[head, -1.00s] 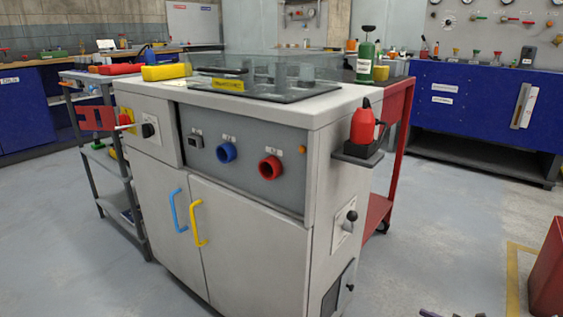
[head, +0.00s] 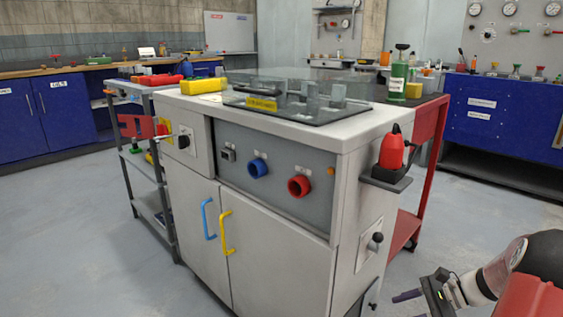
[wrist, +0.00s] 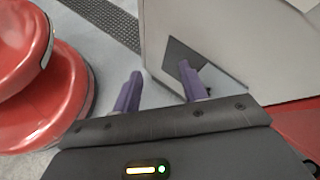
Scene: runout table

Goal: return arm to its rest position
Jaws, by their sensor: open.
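My gripper (head: 408,306) is at the lower right of the head view, low beside the right side of the grey cabinet (head: 285,262). In the wrist view its two purple fingers (wrist: 160,88) stand apart with nothing between them, so it is open and empty. Part of my arm shows at the right edge of the head view. In the wrist view the cabinet's side, with a dark panel, is just beyond the fingers, apart from them as far as I can tell.
A red bottle (head: 391,150) sits on a side shelf of the cabinet, above a lever (head: 376,240). A red cart (head: 427,135) stands behind. Grey shelving (head: 168,205) is at left. Blue cabinets (head: 490,108) line the back. The floor at left is clear.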

